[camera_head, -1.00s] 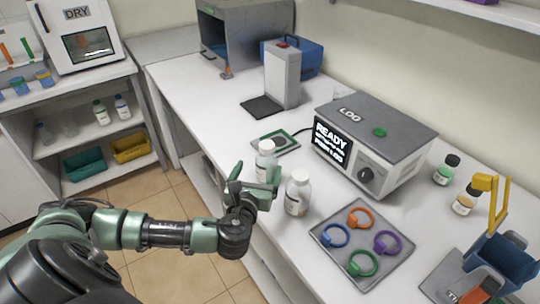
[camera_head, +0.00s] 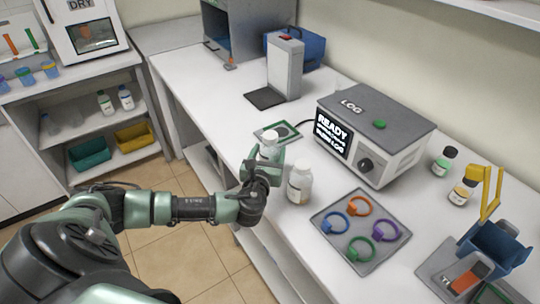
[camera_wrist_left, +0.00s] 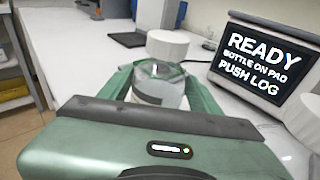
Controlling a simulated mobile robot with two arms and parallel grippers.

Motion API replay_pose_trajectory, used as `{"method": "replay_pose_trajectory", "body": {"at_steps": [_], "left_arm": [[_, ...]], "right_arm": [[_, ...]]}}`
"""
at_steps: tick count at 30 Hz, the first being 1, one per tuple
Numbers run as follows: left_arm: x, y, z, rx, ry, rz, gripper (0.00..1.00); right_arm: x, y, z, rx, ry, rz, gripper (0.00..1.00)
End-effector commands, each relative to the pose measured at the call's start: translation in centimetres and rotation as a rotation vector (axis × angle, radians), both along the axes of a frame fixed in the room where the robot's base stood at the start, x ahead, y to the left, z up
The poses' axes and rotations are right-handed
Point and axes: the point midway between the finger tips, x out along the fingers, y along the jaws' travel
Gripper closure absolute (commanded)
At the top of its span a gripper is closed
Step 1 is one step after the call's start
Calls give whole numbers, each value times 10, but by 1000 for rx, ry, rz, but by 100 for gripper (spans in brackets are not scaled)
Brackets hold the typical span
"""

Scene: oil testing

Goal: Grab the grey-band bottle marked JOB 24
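A white-capped bottle (camera_head: 268,146) stands near the front edge of the bench, beside a green-framed pad. In the left wrist view the clear bottle (camera_wrist_left: 160,85) shows a greyish band low down; I cannot read any job mark. My left gripper (camera_head: 263,168) has a finger on each side of this bottle, and its fingers (camera_wrist_left: 160,92) also show in the wrist view. Whether they press on the glass is unclear. A second white-capped bottle (camera_head: 299,182) stands just right of the gripper, its label turned partly away. My right gripper is not in view.
The LOG box (camera_head: 375,135) stands behind the bottles, its screen reading READY. A grey tray with coloured rings (camera_head: 360,230) lies to the right. The pad (camera_head: 284,131) lies behind the gripper.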

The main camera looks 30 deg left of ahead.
Motion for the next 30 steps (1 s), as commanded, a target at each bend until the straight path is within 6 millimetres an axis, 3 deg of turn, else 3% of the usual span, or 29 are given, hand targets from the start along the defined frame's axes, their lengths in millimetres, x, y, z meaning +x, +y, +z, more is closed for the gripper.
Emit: {"method": "replay_pose_trajectory", "body": {"at_steps": [1,6,15,20,26,30], "left_arm": [[0,0,0,0,0,0,54],[0,0,0,0,0,1,100],[1,1,4,1,-5,1,100],[1,1,17,1,-7,2,100],[1,1,58,0,-11,0,100],[1,1,101,1,-14,0,100]], "right_arm": [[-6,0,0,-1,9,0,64],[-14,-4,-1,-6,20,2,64],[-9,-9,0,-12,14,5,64],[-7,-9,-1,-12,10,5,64],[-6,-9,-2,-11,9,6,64],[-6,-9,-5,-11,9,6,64]]}}
